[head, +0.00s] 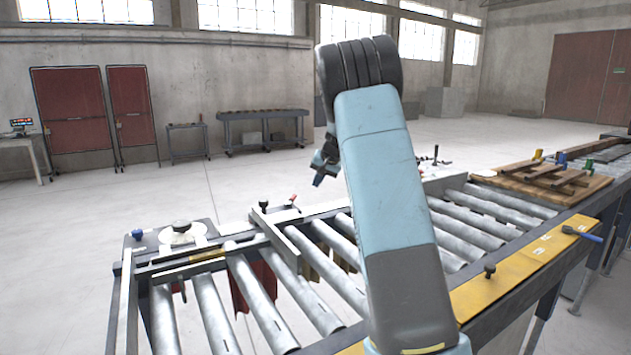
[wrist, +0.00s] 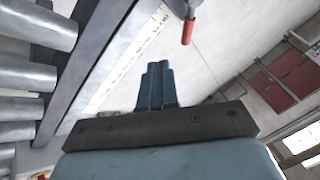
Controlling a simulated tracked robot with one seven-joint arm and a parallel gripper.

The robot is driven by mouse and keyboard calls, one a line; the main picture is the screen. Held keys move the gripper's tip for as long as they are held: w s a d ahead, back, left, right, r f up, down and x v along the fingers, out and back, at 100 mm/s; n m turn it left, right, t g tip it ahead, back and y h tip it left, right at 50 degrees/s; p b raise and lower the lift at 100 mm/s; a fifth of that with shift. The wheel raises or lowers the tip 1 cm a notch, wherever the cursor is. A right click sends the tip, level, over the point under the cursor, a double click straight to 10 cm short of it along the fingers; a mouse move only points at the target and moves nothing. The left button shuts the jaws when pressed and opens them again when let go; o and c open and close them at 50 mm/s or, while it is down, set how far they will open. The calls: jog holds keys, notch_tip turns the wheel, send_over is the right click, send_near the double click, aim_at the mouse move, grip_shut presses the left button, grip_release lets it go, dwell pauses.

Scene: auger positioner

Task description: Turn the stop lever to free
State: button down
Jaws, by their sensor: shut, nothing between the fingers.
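A small lever with a red grip, which looks like the stop lever, shows at the far edge of the roller conveyor in the head view (head: 293,198). My gripper (head: 317,182) is above and slightly right of the lever in the head view, partly hidden by my arm. In the wrist view its blue fingers (wrist: 158,66) are together, empty and apart from the lever. I cannot read the lever's setting.
The conveyor rollers (head: 265,300) run below my arm, with a dark side rail (wrist: 88,50) left of the fingers. A black knob (head: 263,206) stands on a fence left of the lever. A white round disc (head: 182,236) lies farther left. Open floor lies beyond.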

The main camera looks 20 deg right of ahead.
aim_at(293, 196)
jog(key=x, duration=0.7)
jog(key=shift+w+a+f, duration=0.1)
jog(key=shift+w+f, duration=0.05)
jog(key=shift+f, duration=0.05)
jog(key=shift+w+a+f, duration=0.1)
jog(key=shift+w+a, duration=0.2)
jog(key=shift+a, duration=0.2)
jog(key=shift+w+a, duration=0.25)
jog(key=shift+a, duration=0.25)
jog(key=shift+w+a+f, duration=0.1)
jog(key=shift+w+a, duration=0.25)
jog(key=shift+a, duration=0.2)
jog(key=shift+w, duration=0.1)
jog(key=shift+w+a+n+y, duration=0.15)
jog(key=shift+w+n+y, duration=0.3)
jog(key=shift+n, duration=0.65)
jog(key=shift+w+a+n+g+y, duration=0.25)
jog(key=shift+n+g+y, duration=0.1)
jog(key=shift+n, duration=0.25)
jog(key=shift+w+a+n+g+y, duration=0.2)
jog(key=shift+n+g+y, duration=0.1)
jog(key=shift+n, duration=0.3)
jog(key=shift+w+a+n+g+y, duration=0.25)
jog(key=shift+a+n+g+y, duration=0.2)
jog(key=shift+n, duration=0.55)
jog(key=shift+w+a+n+g+y, duration=0.3)
jog(key=shift+a+n+g, duration=0.25)
jog(key=shift+n, duration=0.45)
